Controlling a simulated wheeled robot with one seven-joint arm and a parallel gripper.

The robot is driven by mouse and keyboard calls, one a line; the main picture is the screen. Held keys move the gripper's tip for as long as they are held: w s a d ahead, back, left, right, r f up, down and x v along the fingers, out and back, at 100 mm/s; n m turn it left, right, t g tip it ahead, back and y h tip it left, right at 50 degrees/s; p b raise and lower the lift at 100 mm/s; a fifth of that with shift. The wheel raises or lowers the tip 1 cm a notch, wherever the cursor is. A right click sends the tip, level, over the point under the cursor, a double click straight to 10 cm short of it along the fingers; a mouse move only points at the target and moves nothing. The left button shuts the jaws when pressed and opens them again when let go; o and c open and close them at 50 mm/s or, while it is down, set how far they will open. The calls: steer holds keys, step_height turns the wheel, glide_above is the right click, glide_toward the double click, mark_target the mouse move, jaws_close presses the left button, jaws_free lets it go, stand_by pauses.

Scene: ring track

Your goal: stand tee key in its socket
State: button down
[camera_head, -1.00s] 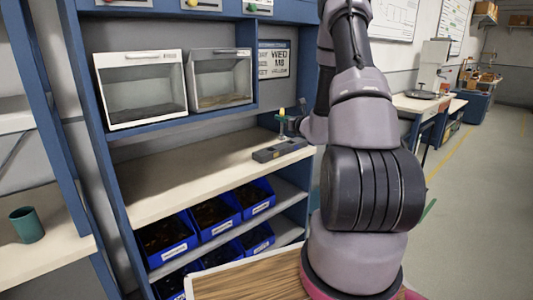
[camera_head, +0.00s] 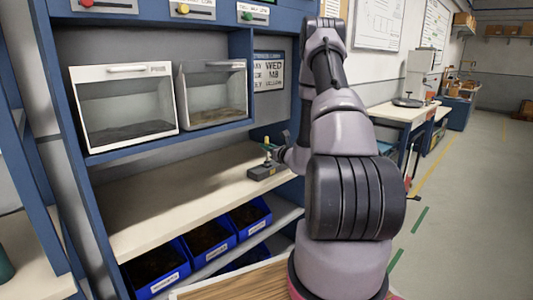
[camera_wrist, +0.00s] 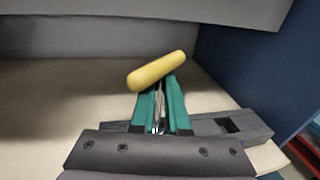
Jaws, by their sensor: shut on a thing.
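The tee key (camera_wrist: 156,70) has a yellow bar handle and a metal shaft. My gripper (camera_wrist: 160,112) has green fingers, which are shut on the shaft just below the handle. In the head view the key (camera_head: 267,142) is above the dark grey socket block (camera_head: 262,172) on the workbench. The wrist view shows the block (camera_wrist: 262,130) behind the fingers, with an empty square hole to the right of the key. The shaft's lower end is hidden, so I cannot tell whether it touches the block.
The workbench top (camera_head: 165,200) is clear to the left of the block. Two clear-fronted bins (camera_head: 122,104) sit on the shelf above. Blue bins (camera_head: 208,240) stand on the shelf below. A blue side panel (camera_wrist: 250,70) rises close by on the right in the wrist view.

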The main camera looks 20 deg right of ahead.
steer(key=shift+f, duration=1.05)
steer(key=shift+f, duration=0.1)
steer(key=c, duration=0.9)
jaws_free()
steer(key=s, duration=0.4)
steer(key=s+d, duration=0.1)
steer(key=s, duration=0.7)
steer(key=shift+d+r, duration=0.4)
